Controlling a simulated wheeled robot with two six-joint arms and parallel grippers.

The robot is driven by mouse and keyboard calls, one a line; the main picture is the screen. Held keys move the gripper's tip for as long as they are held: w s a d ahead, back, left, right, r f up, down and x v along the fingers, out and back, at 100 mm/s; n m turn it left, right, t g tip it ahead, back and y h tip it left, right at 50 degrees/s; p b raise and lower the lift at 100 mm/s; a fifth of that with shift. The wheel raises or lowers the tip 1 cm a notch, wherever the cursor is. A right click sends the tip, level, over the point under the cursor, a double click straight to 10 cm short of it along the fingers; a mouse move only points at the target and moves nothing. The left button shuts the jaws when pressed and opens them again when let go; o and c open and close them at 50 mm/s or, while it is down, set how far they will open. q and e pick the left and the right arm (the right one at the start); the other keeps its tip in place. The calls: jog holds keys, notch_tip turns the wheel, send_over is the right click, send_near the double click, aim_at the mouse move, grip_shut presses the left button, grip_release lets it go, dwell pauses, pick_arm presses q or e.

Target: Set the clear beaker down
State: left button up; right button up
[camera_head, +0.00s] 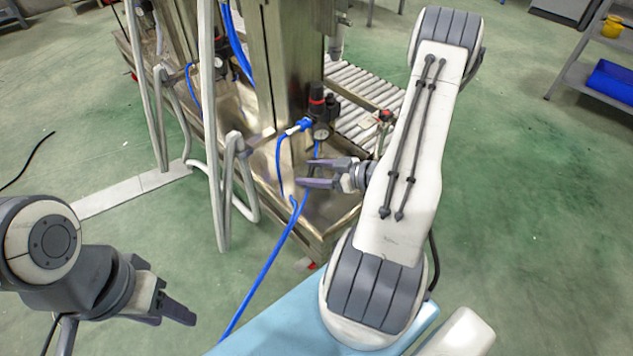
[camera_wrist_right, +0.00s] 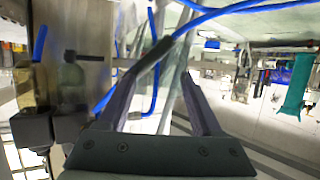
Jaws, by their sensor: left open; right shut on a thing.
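My right gripper (camera_head: 308,172) is stretched over the metal machine base in the head view. Its two fingers stand apart, also in the right wrist view (camera_wrist_right: 163,78). Between them there is a faint see-through shape, which I take for the clear beaker (camera_wrist_right: 172,68); its outline, rim and tilt cannot be made out. In the head view the beaker cannot be told from the background. My left gripper (camera_head: 176,314) is open and empty at the lower left, over the green floor and far from the right one.
A blue hose (camera_head: 266,270) runs past the right fingers, with a dark stretch beside them. A metal column (camera_head: 285,75) with a red-topped regulator (camera_head: 317,100) stands just behind. A roller conveyor (camera_head: 357,88) lies beyond. White pipe frames (camera_head: 208,110) stand left. Green floor is open right.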

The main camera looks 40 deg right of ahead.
jog(key=s+d+f+m+h, duration=0.1)
jog(key=s+d+f, duration=0.1)
jog(key=d, duration=0.1)
jog(key=s+d+f+m+t+h+b, duration=0.1)
jog(key=s+d+f+m+h, duration=0.1)
jog(key=s+d, duration=0.1)
jog(key=s+d+f+m+h+b, duration=0.1)
jog(key=s+d+f+h, duration=0.1)
jog(key=s+d, duration=0.1)
jog(key=shift+s+d+m+t, duration=0.25)
jog(key=shift+d+m+t, duration=0.05)
jog(key=shift+d, duration=0.4)
jog(key=shift+w+f+b, duration=0.15)
jog(key=shift+w+b, duration=0.25)
jog(key=w+b, duration=0.1)
jog(key=w, duration=0.3)
jog(key=w+b, duration=0.1)
jog(key=w, duration=0.2)
jog(key=w+b, duration=0.2)
jog(key=w, duration=0.2)
jog(key=shift+w+a, duration=0.35)
jog(key=shift+a, duration=0.05)
jog(key=shift+w+h, duration=0.3)
jog(key=shift+w, duration=0.3)
jog(key=w, duration=0.1)
jog(key=w+b, duration=0.2)
jog(key=w, duration=0.1)
jog(key=shift+a, duration=0.25)
jog(key=shift+f+b, duration=0.5)
jog(key=shift+f, duration=0.2)
